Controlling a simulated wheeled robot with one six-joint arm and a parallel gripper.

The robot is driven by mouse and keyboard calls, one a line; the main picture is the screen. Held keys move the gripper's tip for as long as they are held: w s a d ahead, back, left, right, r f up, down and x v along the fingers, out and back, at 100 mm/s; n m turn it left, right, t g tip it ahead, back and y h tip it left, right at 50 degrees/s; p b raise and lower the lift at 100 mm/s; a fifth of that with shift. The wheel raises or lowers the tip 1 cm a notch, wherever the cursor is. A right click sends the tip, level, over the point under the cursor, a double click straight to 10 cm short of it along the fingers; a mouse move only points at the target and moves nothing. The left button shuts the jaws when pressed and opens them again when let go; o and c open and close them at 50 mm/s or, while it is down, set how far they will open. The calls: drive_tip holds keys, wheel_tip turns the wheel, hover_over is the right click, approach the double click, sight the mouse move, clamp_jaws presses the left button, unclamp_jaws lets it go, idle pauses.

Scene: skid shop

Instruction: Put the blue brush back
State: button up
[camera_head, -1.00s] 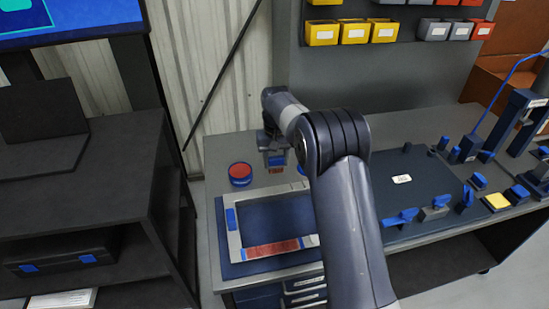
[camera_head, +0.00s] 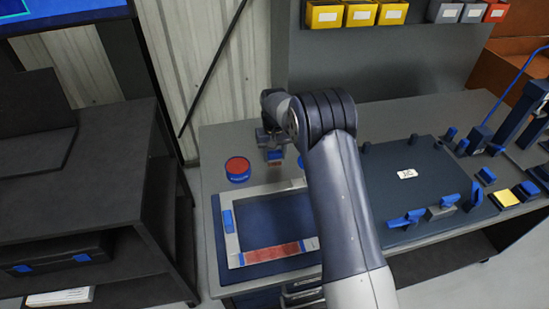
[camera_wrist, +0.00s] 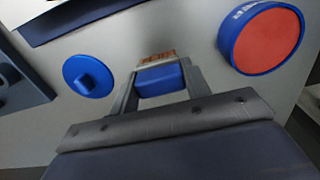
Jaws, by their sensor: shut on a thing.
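The blue brush (camera_wrist: 160,80) is between the two fingers of my gripper (camera_wrist: 158,84) in the wrist view, with its reddish-brown bristles pointing away from the wrist. My gripper is shut on its blue body. In the head view my gripper (camera_head: 272,150) is over the back left of the bench, and the blue brush (camera_head: 276,155) shows small below it. I cannot tell whether the bristles touch the bench. A round blue tin with a red top (camera_head: 238,169) stands just left of the gripper; this tin (camera_wrist: 265,38) is at upper right in the wrist view.
A pale frame (camera_head: 232,240) with a reddish strip lies on a dark blue mat in front. A round blue knobbed lid (camera_wrist: 88,75) lies near the brush. A dark board (camera_head: 385,175) with blue fixtures is at right. Yellow bins (camera_head: 358,14) hang above. Grey bench surface is bare around the tin.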

sight(275, 152)
drive_tip(key=shift+f, duration=1.25)
drive_tip(key=shift+f, duration=0.25)
drive_tip(key=o, duration=1)
drive_tip(key=shift+r, duration=0.1)
drive_tip(key=shift+o, duration=0.2)
wheel_tip(275, 152, up, 12)
drive_tip(key=shift+r+b, duration=0.15)
drive_tip(key=shift+b, duration=0.4)
